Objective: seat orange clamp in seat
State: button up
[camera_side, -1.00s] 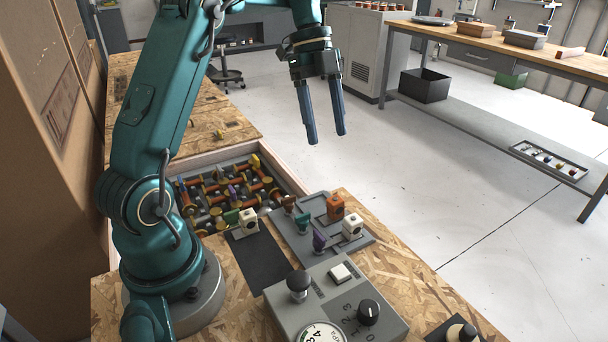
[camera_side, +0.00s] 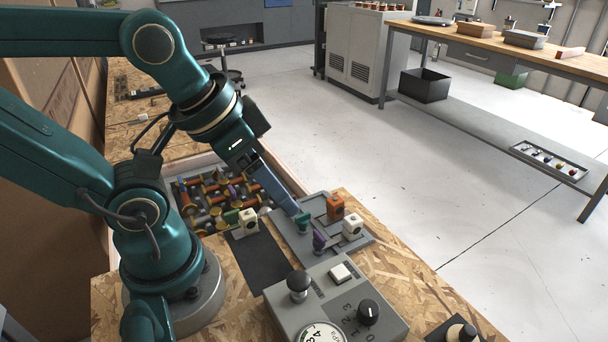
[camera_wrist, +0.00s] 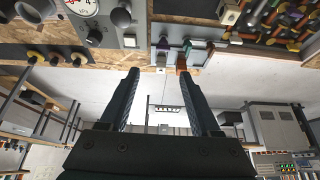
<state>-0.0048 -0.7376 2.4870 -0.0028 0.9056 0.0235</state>
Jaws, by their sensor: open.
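An orange block-shaped piece (camera_side: 335,206), which I take as the orange clamp, stands upright on the grey tray (camera_side: 345,250) in the side view. It also shows in the wrist view (camera_wrist: 181,63), near the tip of the right-hand finger. My gripper (camera_side: 299,213) slants down over the tray's left part, its fingers overlapping in the side view. In the wrist view my gripper (camera_wrist: 158,73) is open, with nothing held between its fingers. The tray has raised outlines and recesses; I cannot tell which is the seat.
A teal piece (camera_side: 303,222), a purple piece (camera_side: 319,240) and a white block (camera_side: 352,227) stand close together on the tray. Another white block (camera_side: 248,221) is by the dark mat (camera_side: 259,259). A grey control box (camera_side: 380,310) stands in front; a bin of coloured parts lies behind.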

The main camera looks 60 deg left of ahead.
jog(key=shift+o, duration=0.3)
jog(key=shift+s, duration=0.1)
jog(key=w+r, duration=0.3)
jog(key=w, duration=0.2)
jog(key=g, duration=0.5)
send_over(336, 199)
notch_tip(336, 199, down, 11)
jog(key=shift+w+f, duration=0.1)
jog(key=shift+g, duration=0.3)
jog(key=shift+f, duration=2.8)
jog(key=shift+c, duration=0.3)
grip_shut()
